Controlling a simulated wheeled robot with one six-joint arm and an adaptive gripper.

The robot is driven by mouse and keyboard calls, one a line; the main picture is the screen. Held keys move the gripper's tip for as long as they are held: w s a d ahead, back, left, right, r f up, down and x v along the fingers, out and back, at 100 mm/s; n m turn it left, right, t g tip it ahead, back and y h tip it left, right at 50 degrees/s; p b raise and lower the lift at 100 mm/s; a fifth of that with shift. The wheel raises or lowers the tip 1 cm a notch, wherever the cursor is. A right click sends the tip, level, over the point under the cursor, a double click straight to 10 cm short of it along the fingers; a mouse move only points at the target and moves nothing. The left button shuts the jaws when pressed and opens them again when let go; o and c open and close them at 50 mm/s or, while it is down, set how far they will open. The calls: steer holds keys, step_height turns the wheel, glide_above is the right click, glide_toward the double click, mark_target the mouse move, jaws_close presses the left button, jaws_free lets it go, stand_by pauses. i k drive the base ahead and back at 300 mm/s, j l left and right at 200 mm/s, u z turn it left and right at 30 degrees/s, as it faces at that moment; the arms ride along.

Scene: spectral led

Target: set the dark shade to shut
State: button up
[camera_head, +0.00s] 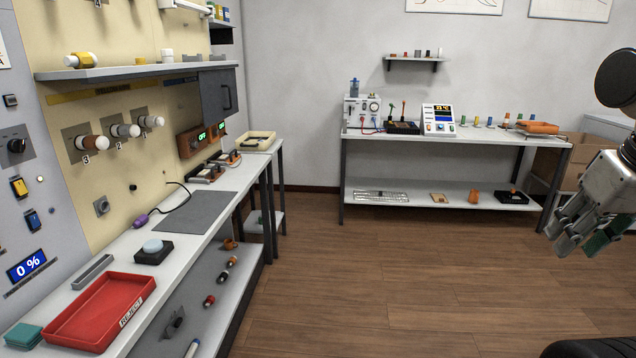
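A dark grey panel with a bar handle (218,95) hangs on the cream wall board at the left, just under the right end of the wall shelf. It looks like the dark shade; what lies behind it is hidden. My gripper (572,236) is at the far right of the view, in the air far from the panel. Its fingers point down and left. Something green shows by the fingers, and I cannot tell whether it is held or how far the fingers are apart.
The left bench holds a red tray (100,311), a dark grey mat (196,212) and a black block with a pale blue disc. Knobs and green-lit displays sit on the board. A back table (460,139) carries instruments. The wooden floor (390,270) between is clear.

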mark_target(217, 87)
steer(key=i+l, duration=0.1)
steer(key=i, duration=1.45)
steer(key=i+u, duration=0.4)
steer(key=i+l+u, duration=0.2)
steer(key=i+u, duration=0.25)
steer(key=i+l+u, duration=0.25)
steer(key=u, duration=0.15)
steer(key=i+l+u, duration=0.45)
